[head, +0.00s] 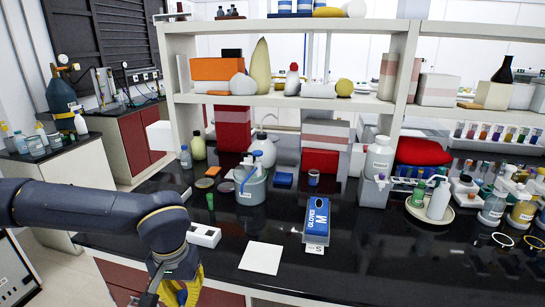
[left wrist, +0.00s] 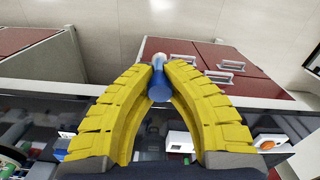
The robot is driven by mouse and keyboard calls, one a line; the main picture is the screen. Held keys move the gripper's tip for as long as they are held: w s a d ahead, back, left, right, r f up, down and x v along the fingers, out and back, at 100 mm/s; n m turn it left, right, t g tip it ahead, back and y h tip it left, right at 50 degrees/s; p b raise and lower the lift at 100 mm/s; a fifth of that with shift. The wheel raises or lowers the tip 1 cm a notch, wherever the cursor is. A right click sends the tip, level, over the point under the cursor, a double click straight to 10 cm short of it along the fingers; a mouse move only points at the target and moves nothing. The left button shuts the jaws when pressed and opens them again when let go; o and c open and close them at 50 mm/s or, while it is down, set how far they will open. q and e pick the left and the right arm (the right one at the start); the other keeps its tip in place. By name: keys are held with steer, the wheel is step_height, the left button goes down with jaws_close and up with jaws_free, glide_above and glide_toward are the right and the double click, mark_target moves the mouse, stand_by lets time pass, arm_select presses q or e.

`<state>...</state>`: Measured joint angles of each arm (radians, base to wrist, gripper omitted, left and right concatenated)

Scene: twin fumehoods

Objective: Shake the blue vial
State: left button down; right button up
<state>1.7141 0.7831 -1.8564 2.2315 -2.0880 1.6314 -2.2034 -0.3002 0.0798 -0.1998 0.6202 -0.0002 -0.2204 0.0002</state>
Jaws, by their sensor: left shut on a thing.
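The blue vial (left wrist: 158,82) is held between the two yellow fingers of my left gripper (left wrist: 160,68) in the left wrist view. Its blue part faces the camera, and a pale end shows beyond the fingertips. In the head view my left gripper (head: 182,292) points down at the bottom edge, in front of the counter's front edge, with a bit of blue between its fingers. The fingers hide part of the vial. My right gripper is in neither view.
A blue-grey beaker (head: 251,189) with bottles stands farther back. Shelves rise behind.

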arm_select(q)
steer(key=shift+a+r, duration=0.15)
steer(key=shift+r, duration=0.7)
steer(key=shift+f, duration=2.35)
steer(key=shift+w+r, duration=0.1)
steer(key=shift+r, duration=0.1)
steer(key=shift+r, duration=0.1)
